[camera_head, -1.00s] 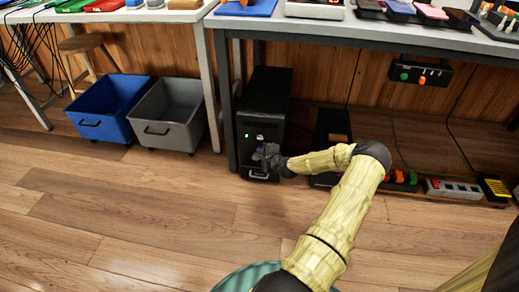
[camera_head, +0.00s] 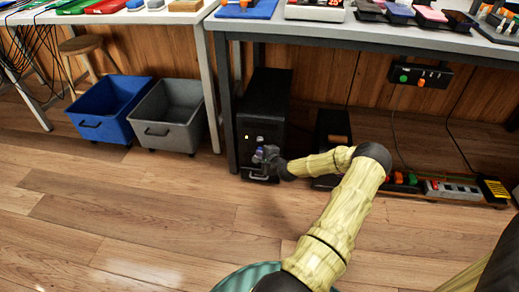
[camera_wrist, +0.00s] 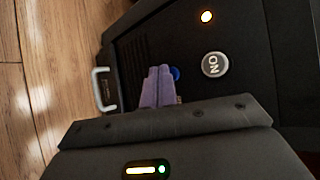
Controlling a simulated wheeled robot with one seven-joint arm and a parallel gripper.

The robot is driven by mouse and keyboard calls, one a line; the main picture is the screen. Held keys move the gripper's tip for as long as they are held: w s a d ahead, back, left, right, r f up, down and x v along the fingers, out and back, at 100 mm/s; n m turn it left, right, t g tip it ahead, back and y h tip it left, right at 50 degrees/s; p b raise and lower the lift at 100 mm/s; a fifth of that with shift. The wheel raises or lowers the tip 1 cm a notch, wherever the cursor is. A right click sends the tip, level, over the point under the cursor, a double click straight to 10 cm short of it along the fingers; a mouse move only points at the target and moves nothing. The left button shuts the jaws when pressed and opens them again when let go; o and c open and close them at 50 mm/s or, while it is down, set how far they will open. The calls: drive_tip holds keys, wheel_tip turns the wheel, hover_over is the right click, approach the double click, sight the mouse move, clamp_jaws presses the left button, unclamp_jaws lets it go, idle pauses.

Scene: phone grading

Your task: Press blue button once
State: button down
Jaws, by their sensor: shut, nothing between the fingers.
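The blue button (camera_wrist: 175,73) is on the front panel of a black tower cabinet (camera_head: 270,92) under the table. In the wrist view it shows as a small blue patch at the tips of my gripper (camera_wrist: 159,70), which partly cover it. My gripper (camera_head: 259,156) is shut and empty, its purple fingers right at the panel beside the button. I cannot tell whether the tips touch it. A round silver ON button (camera_wrist: 214,64) sits to the right of the blue one. A small lamp (camera_wrist: 207,16) above it glows yellow-orange.
A metal handle (camera_wrist: 103,89) sticks out from the cabinet's lower front. A blue bin (camera_head: 107,108) and a grey bin (camera_head: 168,115) stand to the left. A power strip (camera_head: 453,189) lies on the right. The wooden floor (camera_head: 130,220) in front is mostly clear.

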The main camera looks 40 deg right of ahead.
drive_tip(key=shift+s+a, duration=0.2)
drive_tip(key=shift+a, duration=0.1)
drive_tip(key=shift+s, duration=0.1)
drive_tip(key=shift+s+a+p, duration=0.75)
drive_tip(key=shift+s+a, duration=0.05)
drive_tip(key=shift+a, duration=0.15)
drive_tip(key=shift+s+a+p, duration=0.75)
drive_tip(key=shift+a, duration=0.2)
